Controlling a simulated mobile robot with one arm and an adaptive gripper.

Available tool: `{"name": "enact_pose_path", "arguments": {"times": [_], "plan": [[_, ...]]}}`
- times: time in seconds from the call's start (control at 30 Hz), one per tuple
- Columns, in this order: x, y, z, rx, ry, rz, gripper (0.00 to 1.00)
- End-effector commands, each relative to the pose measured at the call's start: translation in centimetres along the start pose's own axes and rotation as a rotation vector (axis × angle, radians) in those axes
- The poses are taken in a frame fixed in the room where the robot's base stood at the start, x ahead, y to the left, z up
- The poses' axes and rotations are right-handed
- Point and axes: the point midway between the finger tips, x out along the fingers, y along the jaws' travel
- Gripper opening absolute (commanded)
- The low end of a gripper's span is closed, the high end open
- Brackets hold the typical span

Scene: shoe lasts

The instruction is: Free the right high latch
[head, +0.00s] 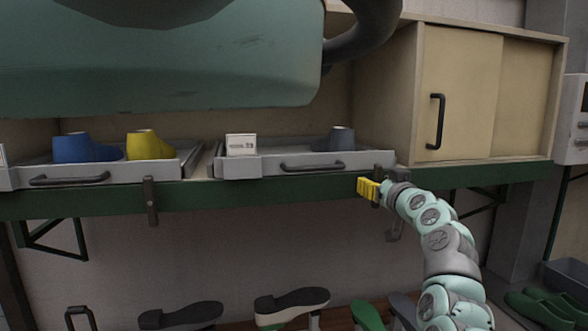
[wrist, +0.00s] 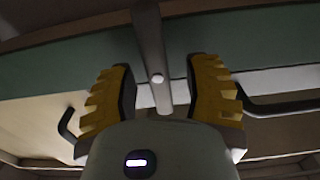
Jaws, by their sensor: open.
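The right high latch, a grey bar with a pale round pin, shows in the wrist view (wrist: 149,38) running across the green rail. My gripper (head: 368,188) is at the rail near the right end of the right-hand drawer. In the wrist view my gripper (wrist: 160,85) is open, with one yellow ribbed finger on each side of the bar. Gaps show between the bar and both fingers, so I see no grip on it. In the head view my gripper and wrist mostly cover this latch.
The right drawer (head: 272,171) holds a white box (head: 241,145) and a grey last (head: 340,139). The left drawer (head: 121,178) holds blue and yellow lasts. Another latch (head: 150,200) hangs upright on the green rail (head: 240,192). A cabinet (head: 484,100) stands right; shoes lie below.

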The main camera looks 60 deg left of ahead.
Motion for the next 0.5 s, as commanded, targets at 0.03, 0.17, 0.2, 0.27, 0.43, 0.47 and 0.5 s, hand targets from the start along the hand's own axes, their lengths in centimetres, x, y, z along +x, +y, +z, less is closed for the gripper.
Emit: {"name": "enact_pose_path", "arguments": {"times": [0.03,0.17,0.2,0.27,0.43,0.47,0.5], "plan": [[0.15,0.13,-0.01,0.001,-0.002,0.002,0.49],[0.39,0.19,0.11,0.003,-0.002,0.005,0.49],[0.42,0.20,0.12,0.003,-0.002,0.005,0.49],[0.44,0.22,0.14,0.003,-0.002,0.006,0.49],[0.44,0.21,0.15,0.003,-0.002,0.005,0.49],[0.44,0.20,0.15,0.003,-0.002,0.005,0.49],[0.44,0.20,0.14,0.003,-0.002,0.005,0.51]]}}
